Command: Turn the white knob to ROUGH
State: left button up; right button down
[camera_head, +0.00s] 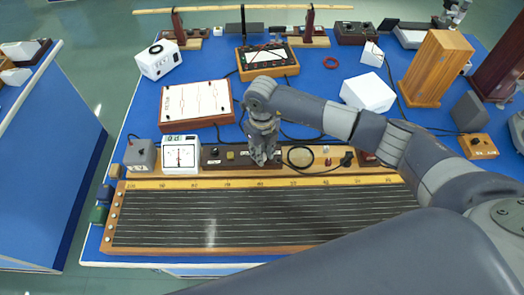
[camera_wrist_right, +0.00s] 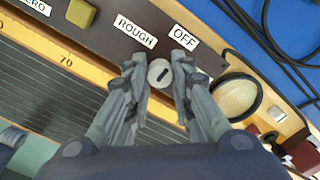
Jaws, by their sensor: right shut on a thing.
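In the right wrist view the white knob (camera_wrist_right: 157,66) sits on a dark panel below the labels ROUGH (camera_wrist_right: 135,32) and OFF (camera_wrist_right: 185,37). Its short black mark slants up to the right, on the OFF side. My right gripper (camera_wrist_right: 159,75) is shut on the knob, with one finger on each side of it. In the head view my right gripper (camera_head: 262,159) points down at the dark panel strip (camera_head: 213,161) behind the slide-wire board, and it hides the knob. My left gripper is not in view.
The slide-wire board (camera_head: 250,253) lies in front of the panel. A white meter (camera_head: 181,153) stands left of the gripper. A galvanometer board (camera_head: 195,103) and a white box (camera_head: 368,93) stand behind.

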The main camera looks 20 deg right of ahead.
jog(key=shift+f+n+b, duration=0.2)
jog(key=shift+n+b, duration=0.4)
jog(key=shift+b, duration=0.35)
jog(key=n+b, duration=0.8)
jog(key=b, duration=0.2)
jog(key=shift+b, duration=0.4)
jog(key=shift+r+n+b, duration=0.2)
jog(key=shift+n+b, duration=1.2)
jog(key=shift+n, duration=0.1)
jog(key=c, duration=1.4)
grip_release()
jog(key=shift+o, duration=0.2)
